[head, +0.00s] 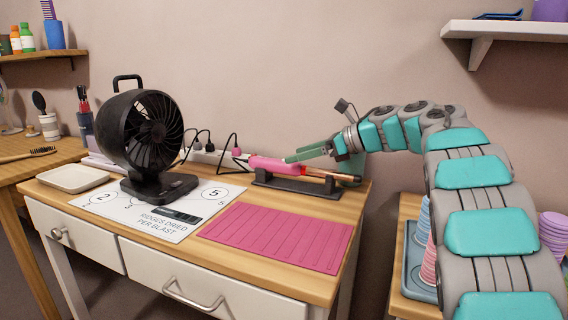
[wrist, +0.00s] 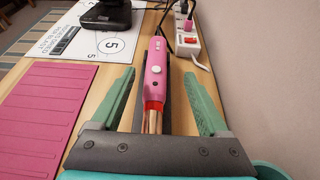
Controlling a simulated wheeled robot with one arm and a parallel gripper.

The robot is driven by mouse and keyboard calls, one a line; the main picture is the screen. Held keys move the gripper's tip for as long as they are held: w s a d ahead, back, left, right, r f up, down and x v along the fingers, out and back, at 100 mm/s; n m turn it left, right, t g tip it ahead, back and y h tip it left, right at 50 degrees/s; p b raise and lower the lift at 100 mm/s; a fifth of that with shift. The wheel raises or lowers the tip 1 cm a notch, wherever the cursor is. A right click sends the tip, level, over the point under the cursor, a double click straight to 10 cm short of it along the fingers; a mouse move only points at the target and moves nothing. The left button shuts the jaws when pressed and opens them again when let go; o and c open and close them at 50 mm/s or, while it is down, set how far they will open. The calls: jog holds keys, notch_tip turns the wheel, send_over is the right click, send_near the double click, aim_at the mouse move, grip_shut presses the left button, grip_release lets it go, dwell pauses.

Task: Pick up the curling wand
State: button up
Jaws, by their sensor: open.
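The curling wand has a pink handle (head: 275,164) and a copper-coloured barrel with a red collar. It lies in a dark stand (head: 297,184) near the back right of the table. In the wrist view the pink handle (wrist: 156,69) points away from me, with its barrel nearest. My gripper (head: 307,154) is open and over the wand in the head view. In the wrist view its two green fingers (wrist: 161,104) stand on either side of the wand, with gaps on both sides. I cannot tell the exact height between fingers and wand.
A pink ridged mat (head: 278,237) lies in front of the stand. A black fan (head: 146,136) stands on a printed sheet (head: 163,221). A white power strip (wrist: 190,43) with cords lies behind the wand. A beige tray (head: 72,179) sits at the left.

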jog(key=x, duration=0.5)
jog(key=shift+s+f+p, duration=0.1)
jog(key=shift+s+p, duration=0.2)
grip_shut()
dwell(0.5)
